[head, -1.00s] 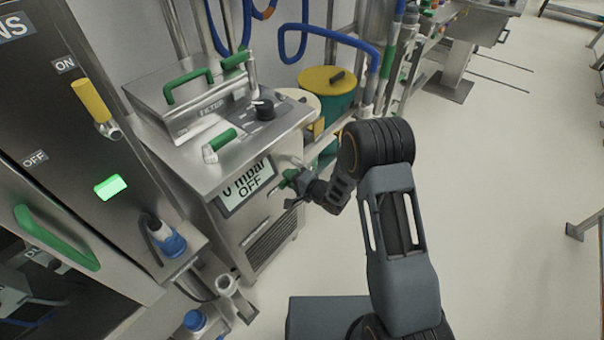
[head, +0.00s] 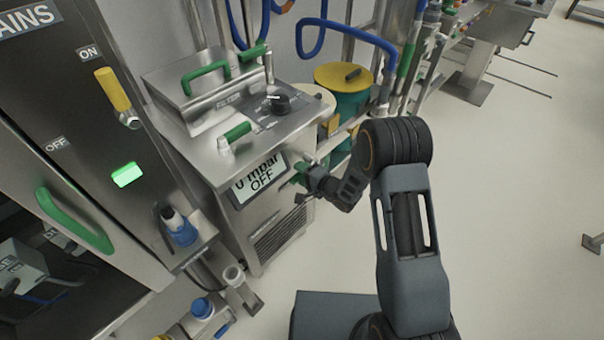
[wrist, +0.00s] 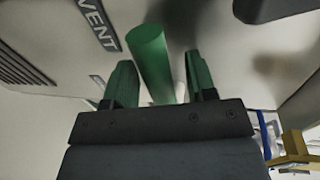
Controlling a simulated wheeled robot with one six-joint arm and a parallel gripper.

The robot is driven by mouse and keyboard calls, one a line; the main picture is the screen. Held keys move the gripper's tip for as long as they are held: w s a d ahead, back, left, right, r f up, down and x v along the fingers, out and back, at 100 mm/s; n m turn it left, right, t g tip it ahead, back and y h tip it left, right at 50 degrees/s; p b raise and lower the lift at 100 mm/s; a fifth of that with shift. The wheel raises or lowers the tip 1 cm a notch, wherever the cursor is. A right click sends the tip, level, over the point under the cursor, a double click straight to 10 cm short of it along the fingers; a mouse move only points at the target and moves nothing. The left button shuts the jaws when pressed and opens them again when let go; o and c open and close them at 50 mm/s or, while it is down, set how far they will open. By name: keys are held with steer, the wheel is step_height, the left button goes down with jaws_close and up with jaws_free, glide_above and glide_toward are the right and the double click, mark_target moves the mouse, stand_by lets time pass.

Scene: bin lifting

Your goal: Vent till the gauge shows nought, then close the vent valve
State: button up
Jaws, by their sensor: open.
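The gauge display (head: 260,180) on the front of the steel unit reads "0 mbar OFF". The vent valve's green handle (wrist: 150,55) shows in the wrist view, under the "VENT" label (wrist: 97,22). My gripper (head: 305,183) is at the front of the unit, just right of the display. In the wrist view my gripper (wrist: 160,82) is open, with one green-tipped finger on each side of the handle. I see a gap on the right side and a narrower one on the left. In the head view my gripper mostly hides the handle.
A cabinet with a yellow-handled switch (head: 114,92) stands at left. A green drum with a yellow lid (head: 345,76) stands behind. The floor at right (head: 500,220) is clear.

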steer(key=shift+d, duration=0.1)
steer(key=p+v, duration=0.1)
steer(key=v, duration=1.2)
steer(key=shift+s+d+p, duration=0.2)
steer(key=shift+s+p, duration=0.05)
steer(key=shift+p, duration=0.05)
steer(key=shift+r, duration=0.1)
